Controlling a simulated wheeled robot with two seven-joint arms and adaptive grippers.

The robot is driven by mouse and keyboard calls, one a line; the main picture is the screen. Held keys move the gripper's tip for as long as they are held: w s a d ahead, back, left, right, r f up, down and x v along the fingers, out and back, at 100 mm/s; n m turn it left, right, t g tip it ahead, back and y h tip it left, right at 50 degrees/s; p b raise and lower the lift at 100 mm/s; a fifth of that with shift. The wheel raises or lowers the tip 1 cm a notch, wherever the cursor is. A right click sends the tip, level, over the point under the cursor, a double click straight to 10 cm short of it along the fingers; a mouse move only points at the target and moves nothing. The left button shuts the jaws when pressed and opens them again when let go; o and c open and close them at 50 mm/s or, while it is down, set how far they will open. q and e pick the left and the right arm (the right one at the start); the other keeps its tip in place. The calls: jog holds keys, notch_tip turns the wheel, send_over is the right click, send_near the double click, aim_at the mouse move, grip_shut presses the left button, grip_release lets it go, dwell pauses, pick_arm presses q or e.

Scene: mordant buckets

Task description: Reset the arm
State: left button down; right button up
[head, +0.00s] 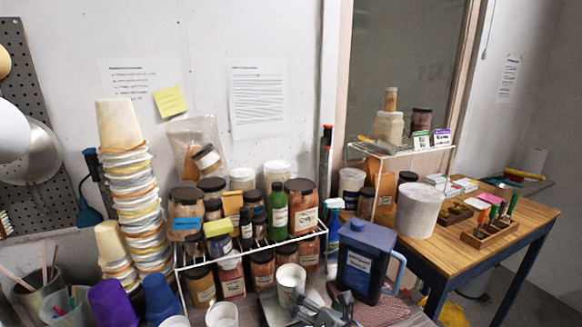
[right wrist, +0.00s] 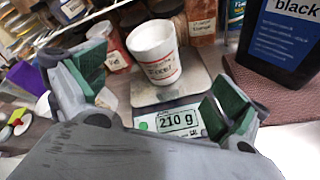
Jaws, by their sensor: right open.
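My right gripper (head: 328,306) is at the bottom of the head view, in front of the blue jug. In the right wrist view its green-padded fingers (right wrist: 158,88) are wide apart with nothing between the pads. The cup also shows in the head view (head: 290,281), just left of the gripper. My left gripper is not in view.
A dark blue jug (head: 366,262) stands close by on the right; its label reads "black" in the right wrist view (right wrist: 285,35). A wire rack (head: 252,251) of jars is behind. Tall stacked cups (head: 127,190) stand left. A white bucket (head: 418,210) sits on the wooden table (head: 470,250).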

jog(key=s+d+f+m+g+h, duration=0.4)
jog(key=s+d+f+m, duration=0.45)
jog(key=m, duration=0.75)
jog(key=s+d+f+m+g+h, duration=0.1)
jog(key=s+d+f+m+g, duration=0.4)
jog(key=s+d+f+m, duration=0.75)
jog(key=a+f+m+g, duration=0.1)
jog(key=a+f, duration=0.1)
jog(key=f, duration=1.2)
jog(key=a+f+m, duration=0.2)
jog(key=a+f, duration=0.1)
jog(key=f, duration=1.1)
jog(key=s+d+f, duration=0.2)
jog(key=s+f, duration=0.8)
jog(key=s, duration=0.1)
jog(key=s+d+f+g, duration=0.1)
jog(key=s+d+f, duration=0.1)
jog(key=s+f, duration=0.8)
jog(key=shift+s+d+f+g, duration=0.2)
jog(key=shift+s+d+g, duration=0.1)
jog(key=shift+s, duration=0.25)
